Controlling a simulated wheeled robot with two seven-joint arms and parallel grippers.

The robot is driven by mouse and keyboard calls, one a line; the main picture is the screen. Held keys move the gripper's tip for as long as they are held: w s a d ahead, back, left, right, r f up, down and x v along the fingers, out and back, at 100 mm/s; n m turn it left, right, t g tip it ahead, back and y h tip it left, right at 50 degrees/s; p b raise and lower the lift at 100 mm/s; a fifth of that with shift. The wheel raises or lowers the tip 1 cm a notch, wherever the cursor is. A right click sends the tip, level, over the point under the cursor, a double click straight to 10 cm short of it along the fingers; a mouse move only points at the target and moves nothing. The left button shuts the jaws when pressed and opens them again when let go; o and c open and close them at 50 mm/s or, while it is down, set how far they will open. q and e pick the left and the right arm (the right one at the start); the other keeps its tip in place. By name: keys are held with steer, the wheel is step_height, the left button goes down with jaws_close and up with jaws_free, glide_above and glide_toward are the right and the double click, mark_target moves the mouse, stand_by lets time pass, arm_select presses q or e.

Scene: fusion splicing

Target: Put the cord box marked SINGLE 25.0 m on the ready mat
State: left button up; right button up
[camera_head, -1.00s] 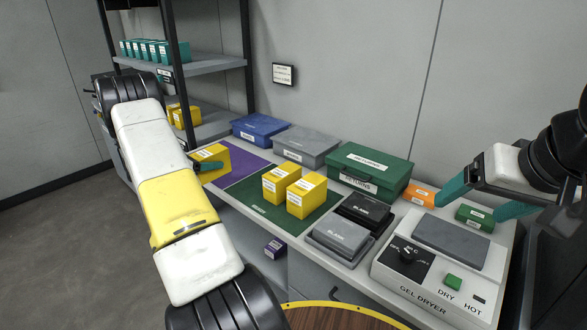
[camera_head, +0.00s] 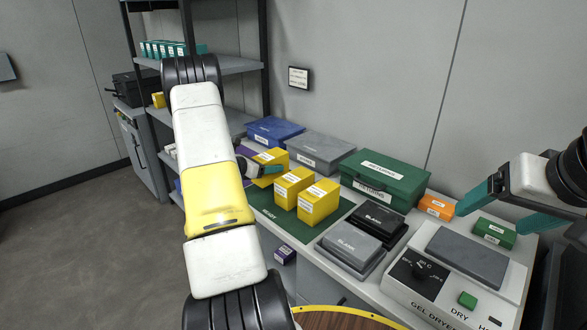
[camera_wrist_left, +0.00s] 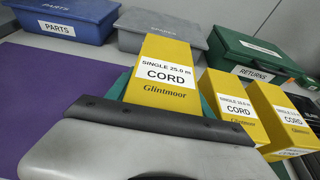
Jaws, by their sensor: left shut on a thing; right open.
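My left gripper (camera_head: 258,168) is shut on a yellow cord box (camera_head: 270,160), whose label reads SINGLE 25.0 m CORD in the left wrist view (camera_wrist_left: 165,72). The box is upright beside two other yellow cord boxes (camera_head: 293,187) (camera_head: 318,202). Those two stand on the green ready mat (camera_head: 275,218). The held box is near the border of the green and purple mats; I cannot tell whether it touches down. Its lower part is hidden by my gripper. My right gripper (camera_head: 508,208) is open and empty at the right, above the bench.
A purple mat (camera_wrist_left: 40,105) lies left of the held box. Blue (camera_head: 273,130), grey (camera_head: 320,148) and green RETURNS (camera_head: 385,175) cases line the back. Two BLANK boxes (camera_head: 350,243) and a gel dryer (camera_head: 450,270) stand to the right. A shelf rack stands behind the left arm.

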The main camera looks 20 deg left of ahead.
arm_select(q)
steer(key=f, duration=0.2)
steer(key=d+f, duration=0.1)
steer(key=shift+w, duration=0.25)
steer(key=shift+f, duration=0.25)
steer(key=shift+f, duration=0.15)
steer(key=o, duration=1.6)
